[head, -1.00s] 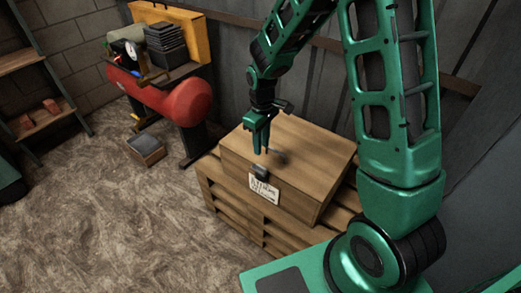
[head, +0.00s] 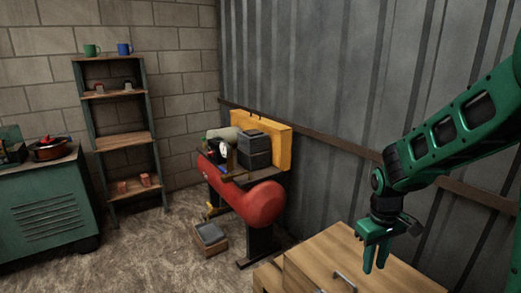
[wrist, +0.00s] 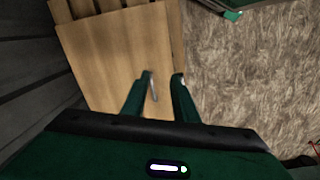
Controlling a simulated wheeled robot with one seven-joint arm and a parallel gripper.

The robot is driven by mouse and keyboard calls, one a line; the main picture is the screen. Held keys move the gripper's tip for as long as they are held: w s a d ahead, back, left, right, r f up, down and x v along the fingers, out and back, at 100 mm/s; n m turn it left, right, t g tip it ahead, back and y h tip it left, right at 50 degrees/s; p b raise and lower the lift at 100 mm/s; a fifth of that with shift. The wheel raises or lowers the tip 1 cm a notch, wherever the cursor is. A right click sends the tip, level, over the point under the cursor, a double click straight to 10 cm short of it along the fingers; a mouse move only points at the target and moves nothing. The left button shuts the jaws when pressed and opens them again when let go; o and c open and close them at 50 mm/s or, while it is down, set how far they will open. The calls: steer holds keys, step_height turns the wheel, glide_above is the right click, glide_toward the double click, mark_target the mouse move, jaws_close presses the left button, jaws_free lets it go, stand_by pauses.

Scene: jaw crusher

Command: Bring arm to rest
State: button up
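My gripper (head: 375,262) hangs from my green arm with its fingers pointing down, above the wooden crate (head: 395,277) at the lower right of the head view. In the wrist view my gripper (wrist: 161,75) shows two green fingers with a gap between them. It is open, and nothing is held. A thin metal handle (head: 345,281) on the crate lies below and left of the fingers in the head view. It also shows beyond the fingertips in the wrist view (wrist: 153,88), apart from them as far as I can tell.
A red tank (head: 262,204) with a yellow panel (head: 270,135) stands left of the crate. A small floor box (head: 209,238) sits beside it. A shelf (head: 125,141) and green cabinet (head: 45,213) stand farther left. A corrugated wall (head: 310,90) runs behind my arm. Floor at left is clear.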

steer(key=s+d+r+m, duration=0.3)
steer(key=s, duration=0.5)
steer(key=s+d+r+m, duration=0.3)
steer(key=s+r, duration=0.1)
steer(key=s, duration=0.4)
steer(key=s+d+r+m, duration=0.3)
steer(key=s, duration=0.5)
steer(key=shift+s+r+m+y, duration=0.2)
steer(key=shift+m+y, duration=0.1)
steer(key=shift+y, duration=0.1)
steer(key=shift+w+d+f, duration=0.1)
steer(key=shift+w+f, duration=0.2)
steer(key=shift+w, duration=0.3)
